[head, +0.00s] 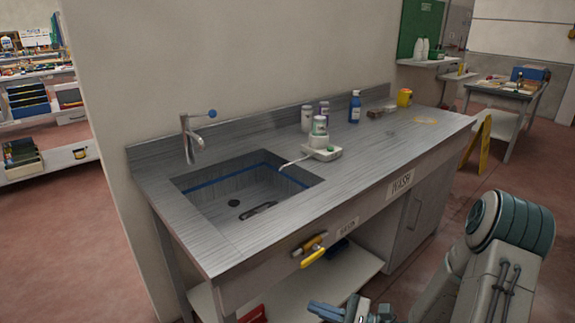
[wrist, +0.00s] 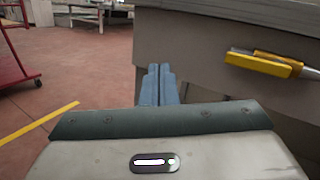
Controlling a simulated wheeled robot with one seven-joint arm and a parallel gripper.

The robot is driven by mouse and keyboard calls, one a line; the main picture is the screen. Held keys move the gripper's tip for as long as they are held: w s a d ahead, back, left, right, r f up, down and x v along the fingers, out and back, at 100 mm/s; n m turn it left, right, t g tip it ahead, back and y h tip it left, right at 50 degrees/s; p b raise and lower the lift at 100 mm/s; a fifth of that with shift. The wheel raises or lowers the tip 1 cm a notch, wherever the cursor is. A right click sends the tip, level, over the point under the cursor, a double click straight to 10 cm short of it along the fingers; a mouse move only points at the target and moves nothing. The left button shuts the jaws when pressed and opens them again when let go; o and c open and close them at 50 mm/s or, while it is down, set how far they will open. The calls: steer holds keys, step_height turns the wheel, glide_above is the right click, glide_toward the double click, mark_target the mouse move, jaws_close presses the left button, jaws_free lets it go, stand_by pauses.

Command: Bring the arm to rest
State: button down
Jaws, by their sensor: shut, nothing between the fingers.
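My gripper (wrist: 158,85) is shut and empty in the wrist view, its two blue-grey fingers together in front of the side of the wash bench. In the head view my gripper (head: 328,312) shows at the bottom edge, low in front of the bench, partly cut off. My arm is folded at the lower right of the head view. The wash bench (head: 375,160) has a sink (head: 240,195) at its left. A yellow-handled tool (head: 313,256) is at the bench's front face, and it also shows at the upper right of the wrist view (wrist: 258,64).
On the bench stand a small white device (head: 321,152), a blue bottle (head: 355,107) and a yellow tub (head: 404,97). A lower shelf (head: 345,272) is under the bench. A red cart (wrist: 14,55) stands left in the wrist view. Open floor (wrist: 85,75) lies between.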

steer(key=s+a+r+n+g+h+p, duration=0.2)
steer(key=s+r+n+g+h+p, duration=0.3)
steer(key=s+r+n+g+h, duration=0.5)
steer(key=s+d+r+n+t+h+p, duration=0.2)
steer(key=d+r+n+t+h+p, duration=0.3)
steer(key=r, duration=0.9)
steer(key=d+n+h, duration=0.3)
steer(key=d+n, duration=0.1)
steer(key=shift+s+n+t+p, duration=0.25)
steer(key=shift+n+t+p, duration=0.05)
steer(key=shift+t+p, duration=0.1)
